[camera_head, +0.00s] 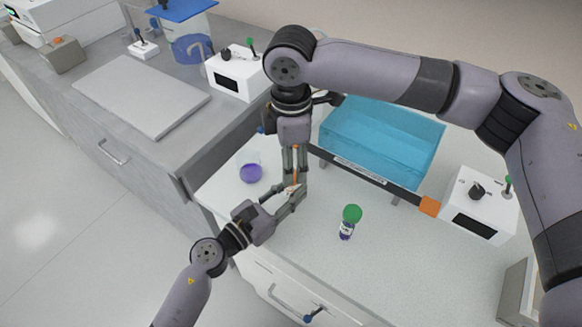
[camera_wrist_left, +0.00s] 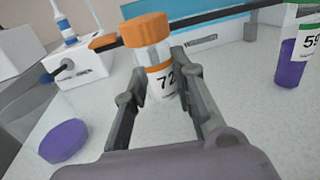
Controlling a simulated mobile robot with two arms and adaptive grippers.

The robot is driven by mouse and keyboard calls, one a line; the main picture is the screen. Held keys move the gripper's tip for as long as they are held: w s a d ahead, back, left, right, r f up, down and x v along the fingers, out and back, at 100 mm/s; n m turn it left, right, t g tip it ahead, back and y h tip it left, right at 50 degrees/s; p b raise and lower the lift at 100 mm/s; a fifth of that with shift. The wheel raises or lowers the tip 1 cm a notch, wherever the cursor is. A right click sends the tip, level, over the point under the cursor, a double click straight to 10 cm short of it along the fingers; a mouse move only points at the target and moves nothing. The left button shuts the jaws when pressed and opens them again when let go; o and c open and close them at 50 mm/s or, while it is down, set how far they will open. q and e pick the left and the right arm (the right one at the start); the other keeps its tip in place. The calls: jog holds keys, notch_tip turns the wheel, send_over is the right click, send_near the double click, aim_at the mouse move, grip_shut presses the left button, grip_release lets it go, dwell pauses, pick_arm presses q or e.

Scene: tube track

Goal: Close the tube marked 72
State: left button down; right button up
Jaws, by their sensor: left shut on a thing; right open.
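The tube marked 72 (camera_wrist_left: 163,82) stands between the fingers of my left gripper (camera_wrist_left: 165,100), which is shut on it. An orange cap (camera_wrist_left: 146,29) sits at its top; whether it is seated tight I cannot tell. In the head view my left gripper (camera_head: 291,192) is low over the worktop, and the tube is mostly hidden by fingers. My right gripper (camera_head: 295,168) points down just above it, open, its fingers on either side of a thin orange piece. The right fingers do not show in the left wrist view.
A green-capped tube (camera_head: 347,226) stands to the right; its label, partly cut off, shows in the left wrist view (camera_wrist_left: 309,42). A beaker of purple liquid (camera_head: 251,172) stands left. A blue bath (camera_head: 385,140) and white device (camera_head: 481,205) stand behind and right. The front worktop is clear.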

notch_tip(320, 180, up, 8)
jog(key=shift+r, duration=0.15)
pick_arm(q)
jog(key=c, duration=1.2)
grip_release()
jog(key=shift+c, duration=0.2)
jog(key=v, duration=1.2)
